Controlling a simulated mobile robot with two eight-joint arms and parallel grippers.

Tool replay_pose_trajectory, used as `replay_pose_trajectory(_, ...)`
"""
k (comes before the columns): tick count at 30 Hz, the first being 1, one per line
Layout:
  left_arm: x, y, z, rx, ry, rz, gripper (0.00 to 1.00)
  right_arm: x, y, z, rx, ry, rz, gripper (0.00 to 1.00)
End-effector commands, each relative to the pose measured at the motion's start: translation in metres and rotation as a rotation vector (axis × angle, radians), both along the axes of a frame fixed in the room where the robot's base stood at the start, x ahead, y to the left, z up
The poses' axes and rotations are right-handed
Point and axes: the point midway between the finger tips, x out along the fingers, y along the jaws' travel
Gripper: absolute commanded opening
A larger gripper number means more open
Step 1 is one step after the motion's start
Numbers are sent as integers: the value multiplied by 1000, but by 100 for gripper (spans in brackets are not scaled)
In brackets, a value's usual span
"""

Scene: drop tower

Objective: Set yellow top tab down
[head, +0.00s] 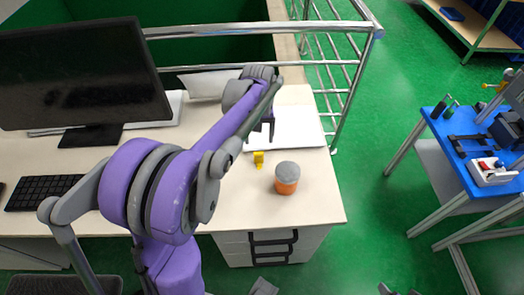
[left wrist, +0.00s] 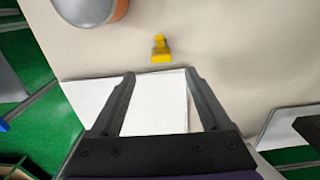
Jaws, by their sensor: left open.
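The yellow tab (head: 259,159) stands on the desk in front of a white sheet. It also shows in the left wrist view (left wrist: 160,50), a little beyond my fingertips. My left gripper (head: 264,128) is just behind the tab, over the white sheet. In the left wrist view my left gripper (left wrist: 160,74) is open, with nothing between its fingers. The tab is apart from both fingers. Small dark parts at the bottom edge of the head view may be my right gripper; its state is unclear.
An orange jar with a grey lid (head: 287,178) stands right of the tab. A black monitor (head: 82,75) and keyboard (head: 42,192) are at the left. A metal rail (head: 335,75) runs behind the desk. A blue table (head: 462,145) with tools is at the right.

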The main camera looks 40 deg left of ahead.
Motion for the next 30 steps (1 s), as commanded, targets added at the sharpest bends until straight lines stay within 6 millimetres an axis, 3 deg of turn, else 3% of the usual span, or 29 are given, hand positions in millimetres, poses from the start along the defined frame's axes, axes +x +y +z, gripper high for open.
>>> replay_pose_trajectory(3,0,0,-23,0,0,-1,80,-1,0,-4,0,2,0,74)
replay_pose_trajectory(11,0,0,-45,1,-1,-2,80,-1,0,-5,0,2,0,74)
replay_pose_trajectory(19,3,2,-84,1,-1,-3,80,-1,0,-7,0,3,0,74)
replay_pose_trajectory(29,2,2,-92,1,-1,-3,80,-1,0,-7,0,3,0,74)
replay_pose_trajectory(30,2,2,-92,1,-1,-3,76,-1,0,-7,0,3,0,74)
